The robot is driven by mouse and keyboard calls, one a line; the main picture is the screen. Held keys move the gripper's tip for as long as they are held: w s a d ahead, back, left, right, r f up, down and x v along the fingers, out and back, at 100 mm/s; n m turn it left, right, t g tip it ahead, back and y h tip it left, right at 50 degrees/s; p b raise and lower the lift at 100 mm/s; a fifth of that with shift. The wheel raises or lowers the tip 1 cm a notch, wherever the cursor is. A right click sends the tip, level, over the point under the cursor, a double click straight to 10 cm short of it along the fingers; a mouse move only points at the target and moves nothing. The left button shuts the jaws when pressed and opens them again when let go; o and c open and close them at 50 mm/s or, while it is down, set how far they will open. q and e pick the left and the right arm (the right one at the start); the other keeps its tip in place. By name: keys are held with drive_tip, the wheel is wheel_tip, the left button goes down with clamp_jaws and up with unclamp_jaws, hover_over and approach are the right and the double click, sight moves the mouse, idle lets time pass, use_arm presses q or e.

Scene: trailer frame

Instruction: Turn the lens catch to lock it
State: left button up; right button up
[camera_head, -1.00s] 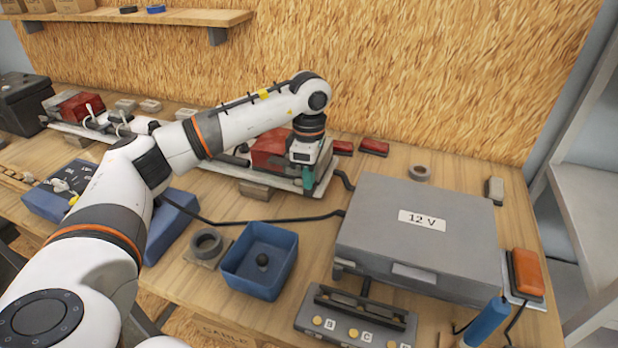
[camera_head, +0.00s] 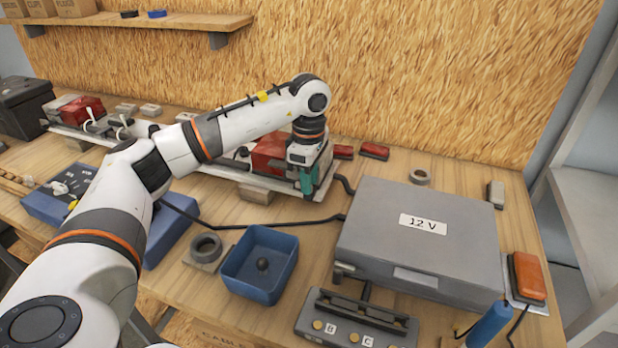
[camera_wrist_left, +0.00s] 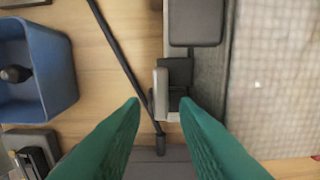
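The red lamp lens (camera_head: 268,150) stands on the pale light board at the back of the bench, partly hidden by my left arm. My left gripper (camera_head: 306,186) points down at the right end of this board. In the left wrist view, its green fingers (camera_wrist_left: 160,103) are spread apart. A small light grey lever (camera_wrist_left: 161,92), which looks like the lens catch, lies between and just beyond the fingertips, beside a dark grey block. I cannot tell whether the fingers touch it. In the head view the catch is hidden behind the gripper. My right gripper is not in view.
A grey 12 V case (camera_head: 420,240) stands to the right of the gripper. A blue bin (camera_head: 258,285) and a black cable (camera_head: 275,220) lie in front. Small red blocks (camera_head: 374,151) lie behind. A second red lamp (camera_head: 82,110) is at the far left.

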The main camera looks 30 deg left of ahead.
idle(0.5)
use_arm(q)
drive_tip(key=shift+r+p, duration=0.5)
drive_tip(key=shift+r, duration=0.05)
wheel_tip(320, 180, up, 7)
drive_tip(key=p, duration=0.4)
drive_tip(key=shift+p, duration=0.3)
drive_tip(key=shift+f, duration=0.1)
